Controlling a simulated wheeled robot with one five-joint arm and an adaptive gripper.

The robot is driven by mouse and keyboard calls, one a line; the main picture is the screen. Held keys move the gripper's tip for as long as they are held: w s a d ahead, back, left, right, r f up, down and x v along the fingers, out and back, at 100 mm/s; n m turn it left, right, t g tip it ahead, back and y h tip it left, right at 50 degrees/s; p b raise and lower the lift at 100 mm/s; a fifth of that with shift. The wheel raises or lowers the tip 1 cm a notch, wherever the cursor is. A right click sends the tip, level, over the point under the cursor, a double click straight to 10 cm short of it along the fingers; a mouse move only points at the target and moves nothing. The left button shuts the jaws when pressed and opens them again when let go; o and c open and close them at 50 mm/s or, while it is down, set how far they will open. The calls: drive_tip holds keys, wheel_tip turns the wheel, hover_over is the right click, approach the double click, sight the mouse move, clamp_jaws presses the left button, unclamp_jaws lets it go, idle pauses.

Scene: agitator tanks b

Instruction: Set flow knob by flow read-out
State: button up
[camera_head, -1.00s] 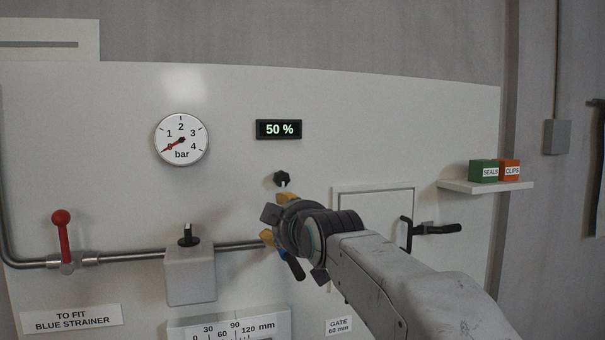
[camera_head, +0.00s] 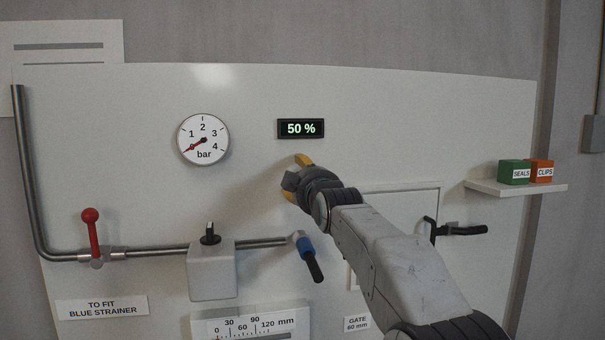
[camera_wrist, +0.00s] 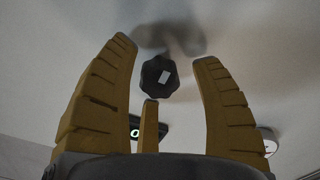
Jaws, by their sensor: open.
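The flow read-out (camera_head: 301,128) shows 50 % in green on a black display. The flow knob (camera_wrist: 160,77) is black and lobed with a white mark on its face; it shows in the wrist view between my yellow fingers. In the head view my gripper hides the knob, just below the read-out. My gripper (camera_head: 293,178) is open, its fingers spread around the knob with gaps on the left and right. A third finger shows just below the knob in the wrist view; I cannot tell whether it touches. The read-out (camera_wrist: 135,132) is partly hidden behind that finger.
A pressure gauge (camera_head: 203,139) is left of the read-out. A red lever (camera_head: 91,232), a grey box with a black knob (camera_head: 210,235) and a blue-and-black handle (camera_head: 308,255) sit lower. A hatch handle (camera_head: 460,230) and a shelf (camera_head: 515,188) with boxes are right.

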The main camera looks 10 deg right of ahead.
drive_tip(key=shift+o, duration=0.3)
drive_tip(key=shift+w, duration=0.25)
drive_tip(key=shift+s+r, duration=0.1)
clamp_jaws()
